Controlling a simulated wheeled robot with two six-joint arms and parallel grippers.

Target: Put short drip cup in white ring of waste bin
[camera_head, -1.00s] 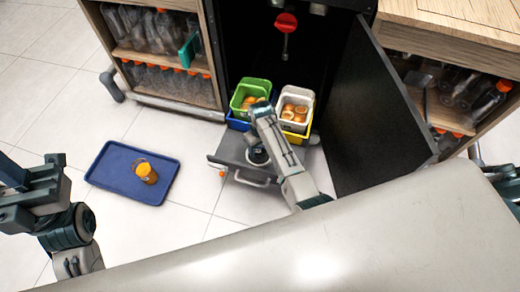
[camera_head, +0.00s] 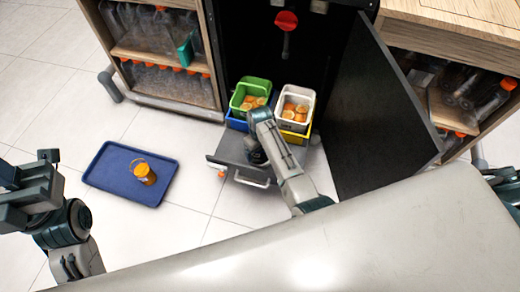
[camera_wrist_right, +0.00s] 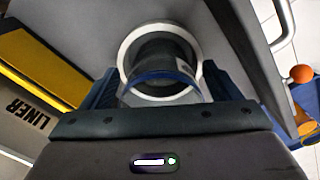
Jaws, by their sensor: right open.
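In the right wrist view a white ring (camera_wrist_right: 124,62) lies in the grey pull-out surface of the waste bin (camera_wrist_right: 235,20). A dark, see-through cup (camera_wrist_right: 165,48) with a blue band across its near side shows within the ring's outline; its exact depth is hard to judge. My right gripper (camera_wrist_right: 160,92) is open, its fingers on either side of the cup. In the head view my right gripper (camera_head: 257,158) is low over the grey drawer (camera_head: 230,150) and hides the ring and cup. My left gripper (camera_head: 32,180) is at the left edge, away from these things.
Green (camera_head: 252,86) and white (camera_head: 295,100) bins with orange pieces stand at the drawer's back. A blue tray (camera_head: 105,170) with an orange handled container (camera_head: 145,174) lies on the floor. An open black door (camera_head: 385,115) stands at right.

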